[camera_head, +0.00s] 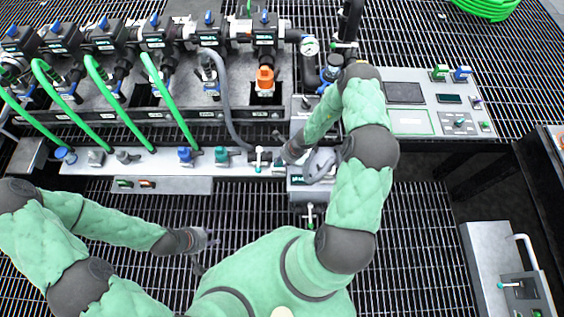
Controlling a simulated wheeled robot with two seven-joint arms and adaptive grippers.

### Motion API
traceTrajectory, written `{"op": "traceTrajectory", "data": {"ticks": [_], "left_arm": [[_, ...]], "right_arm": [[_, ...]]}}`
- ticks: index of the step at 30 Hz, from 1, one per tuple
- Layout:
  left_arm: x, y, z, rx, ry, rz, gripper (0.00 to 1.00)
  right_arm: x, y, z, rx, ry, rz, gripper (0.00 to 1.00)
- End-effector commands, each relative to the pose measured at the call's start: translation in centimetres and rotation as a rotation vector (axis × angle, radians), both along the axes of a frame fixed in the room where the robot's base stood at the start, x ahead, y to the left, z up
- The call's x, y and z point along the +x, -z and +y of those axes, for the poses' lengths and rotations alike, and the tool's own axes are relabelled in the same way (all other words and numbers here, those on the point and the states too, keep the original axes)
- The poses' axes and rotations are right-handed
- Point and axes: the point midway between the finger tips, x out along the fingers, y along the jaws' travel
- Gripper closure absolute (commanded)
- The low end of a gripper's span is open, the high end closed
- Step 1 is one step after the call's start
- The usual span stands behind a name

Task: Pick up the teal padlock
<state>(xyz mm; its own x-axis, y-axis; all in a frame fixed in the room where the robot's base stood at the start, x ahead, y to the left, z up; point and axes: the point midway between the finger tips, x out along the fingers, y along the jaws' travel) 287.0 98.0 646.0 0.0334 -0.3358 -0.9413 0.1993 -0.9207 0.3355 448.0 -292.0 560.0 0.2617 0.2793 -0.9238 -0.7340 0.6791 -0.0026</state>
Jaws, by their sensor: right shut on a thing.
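The teal padlock (222,157) appears to be the small teal piece on the grey ledge, between a blue piece and the grey hose's lower end. My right gripper (279,154) is at the right end of this ledge, to the right of the teal piece and apart from it. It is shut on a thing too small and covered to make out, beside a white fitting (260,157). My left gripper (208,238) is low over the grating, below the ledge and away from the teal piece. Its fingers are too small to read.
The ledge (165,161) also bears blue and grey pieces. Green hoses (118,103) and a grey hose (229,108) come down to it from the valves behind. A control panel (430,104) stands right of my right arm. Open grating (250,207) lies in front.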

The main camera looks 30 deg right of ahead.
Motion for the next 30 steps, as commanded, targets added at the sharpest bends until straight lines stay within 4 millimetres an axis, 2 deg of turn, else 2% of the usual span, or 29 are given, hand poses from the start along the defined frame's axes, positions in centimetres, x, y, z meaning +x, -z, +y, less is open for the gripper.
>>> {"op": "traceTrajectory", "data": {"ticks": [1, 9, 15, 21, 30], "left_arm": [[0.0, -0.8, 0.0, 0.0, 0.0, 0.0, 0.6], [0.0, -3.8, 0.0, 0.0, 0.0, 0.0, 0.6], [0.0, -6.1, 0.0, 0.0, 0.0, 0.0, 0.6], [0.0, -7.2, 0.0, 0.0, 0.0, 0.0, 0.6], [0.0, -7.5, 0.0, 0.0, 0.0, 0.0, 0.6]], "right_arm": [[0.1, -1.4, -0.1, -0.001, -0.001, -0.003, 1.0], [0.1, -8.0, 0.0, -0.002, -0.002, -0.002, 1.0], [0.0, -12.3, 0.0, 0.0, -0.001, 0.0, 1.0], [0.0, -14.4, 0.0, 0.0, -0.001, 0.0, 1.0], [0.0, -15.0, 0.0, 0.0, -0.001, 0.0, 1.0]]}}
